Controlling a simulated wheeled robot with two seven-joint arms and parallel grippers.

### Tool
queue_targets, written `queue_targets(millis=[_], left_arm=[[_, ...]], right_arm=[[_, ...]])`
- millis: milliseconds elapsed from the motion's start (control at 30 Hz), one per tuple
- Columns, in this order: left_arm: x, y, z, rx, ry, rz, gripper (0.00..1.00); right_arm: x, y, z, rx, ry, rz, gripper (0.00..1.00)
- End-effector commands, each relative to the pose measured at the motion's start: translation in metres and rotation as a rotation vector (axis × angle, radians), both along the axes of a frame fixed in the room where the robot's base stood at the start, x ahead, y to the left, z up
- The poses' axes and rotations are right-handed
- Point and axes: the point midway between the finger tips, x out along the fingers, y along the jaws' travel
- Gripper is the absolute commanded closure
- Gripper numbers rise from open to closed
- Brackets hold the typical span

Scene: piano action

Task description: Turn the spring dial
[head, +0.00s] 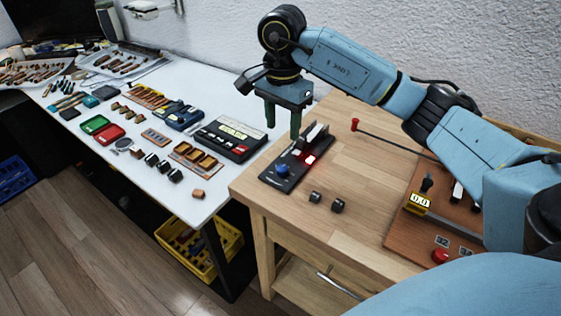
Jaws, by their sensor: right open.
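A blue round knob (282,170), which looks like a dial, sits at the near end of a black base unit (270,181) on the wooden table. A red light (310,160) glows on that unit, and upright grey-white plates (314,137) stand at its far end. I cannot tell for sure that the blue knob is the spring dial. My right gripper (283,130) points down, open and empty, above the far left side of the unit, apart from the knob. My left gripper is not in view.
Two small black cylinders (326,202) lie in front of the unit. A brown board (403,229) with a yellow 0.0 display (418,203) and a red button (440,256) is at right. A red-tipped rod (355,125) lies behind. A white table (60,140) at left holds many parts.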

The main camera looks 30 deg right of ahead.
Motion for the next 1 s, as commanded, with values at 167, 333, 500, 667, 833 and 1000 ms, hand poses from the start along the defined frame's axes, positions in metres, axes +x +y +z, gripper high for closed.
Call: queue_targets(millis=[167,333,500,667,833,1000], left_arm=[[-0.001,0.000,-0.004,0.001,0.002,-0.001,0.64],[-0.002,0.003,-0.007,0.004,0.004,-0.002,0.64],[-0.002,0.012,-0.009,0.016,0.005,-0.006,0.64],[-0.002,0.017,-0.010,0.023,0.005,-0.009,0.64],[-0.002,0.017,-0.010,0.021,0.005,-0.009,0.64],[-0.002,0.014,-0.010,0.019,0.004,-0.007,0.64]], right_arm=[[-0.001,0.001,-0.038,0.005,0.006,0.001,0.51],[-0.001,0.002,-0.075,0.006,0.005,0.001,0.51],[-0.001,0.002,-0.102,0.006,0.002,0.000,0.51],[0.000,0.002,-0.117,0.006,0.000,0.001,0.51],[0.000,0.002,-0.121,0.005,0.000,0.001,0.51],[0.000,0.002,-0.121,0.005,0.000,0.001,0.51]])
